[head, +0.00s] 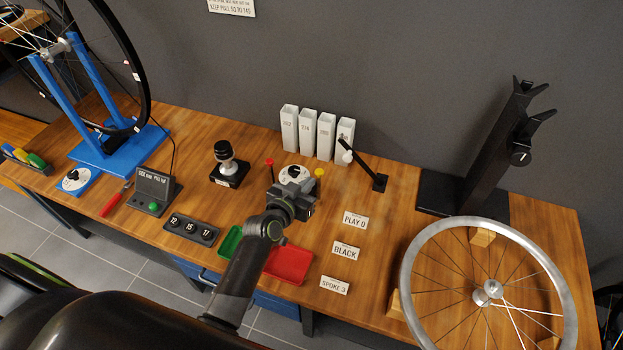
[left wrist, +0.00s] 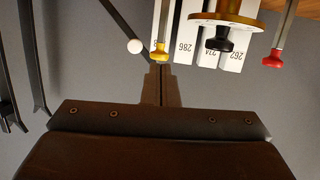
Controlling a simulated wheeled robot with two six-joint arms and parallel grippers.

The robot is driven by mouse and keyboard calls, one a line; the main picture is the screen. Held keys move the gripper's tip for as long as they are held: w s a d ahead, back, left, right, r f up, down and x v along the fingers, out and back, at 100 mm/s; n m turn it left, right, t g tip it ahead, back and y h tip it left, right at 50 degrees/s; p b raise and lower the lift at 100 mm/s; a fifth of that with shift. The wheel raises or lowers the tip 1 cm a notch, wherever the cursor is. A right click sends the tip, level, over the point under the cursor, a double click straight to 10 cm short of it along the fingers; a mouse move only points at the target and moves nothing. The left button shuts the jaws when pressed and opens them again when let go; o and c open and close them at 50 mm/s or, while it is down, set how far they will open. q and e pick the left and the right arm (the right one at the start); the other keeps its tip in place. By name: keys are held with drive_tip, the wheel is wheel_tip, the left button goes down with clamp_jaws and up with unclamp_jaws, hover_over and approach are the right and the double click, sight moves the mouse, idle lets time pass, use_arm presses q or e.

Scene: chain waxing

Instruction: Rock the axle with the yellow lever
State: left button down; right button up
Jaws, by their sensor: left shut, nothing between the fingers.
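The yellow lever (head: 319,173) has a yellow knob on a thin stem, to the right of a white-topped round fixture with a black knob (head: 293,172). In the left wrist view the yellow knob (left wrist: 160,52) appears just beyond my shut fingertips (left wrist: 159,72); I cannot tell whether they touch. My left gripper (head: 306,187) is shut and empty, in front of the fixture and hiding its lower part. A red-knobbed lever (head: 269,163) stands on the fixture's left. The axle cannot be made out clearly. My right gripper is out of view.
Several white numbered boxes (head: 289,130) stand behind the fixture. A black angled arm with a white ball (head: 362,165) stands close on the right. A red tray (head: 290,265) and a green tray (head: 230,244) lie in front. A wheel (head: 408,270) lies at right.

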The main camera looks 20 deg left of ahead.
sight(319, 186)
use_arm(q)
drive_tip(key=shift+x, duration=0.95)
drive_tip(key=shift+w+f, duration=0.1)
drive_tip(key=shift+w, duration=0.25)
